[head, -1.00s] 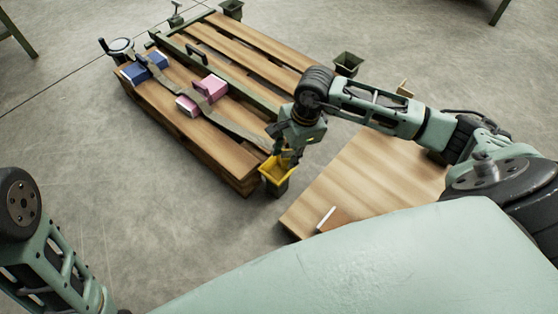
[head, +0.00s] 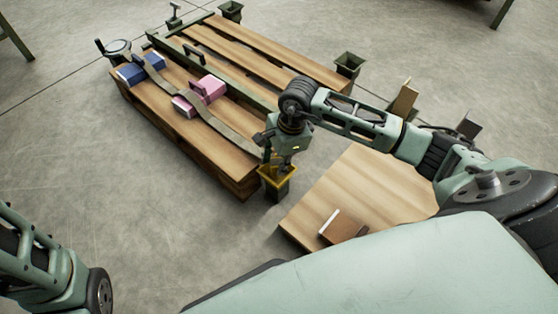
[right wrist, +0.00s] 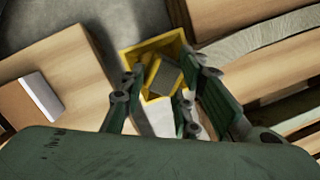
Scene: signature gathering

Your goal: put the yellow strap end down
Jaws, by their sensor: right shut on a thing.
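The yellow strap end (right wrist: 153,74) is a small yellow block with a grey face, between my right gripper's fingers in the right wrist view. It is inside or just over the yellow-rimmed cup (right wrist: 130,58); how deep I cannot tell. My right gripper (right wrist: 166,92) is shut on it. In the head view the right gripper (head: 284,160) points down at the yellow-rimmed cup (head: 277,184) by the pallet's near corner and hides the strap end. The grey strap (head: 228,131) runs across the pallet over the books. My left gripper is out of view.
The wooden pallet (head: 205,152) carries blue (head: 141,70) and pink (head: 204,90) books. A wooden board (head: 347,185) with a brown book (head: 343,228) lies right of the cup. Dark cups stand at the pallet's other corners, one of them at right (head: 348,65).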

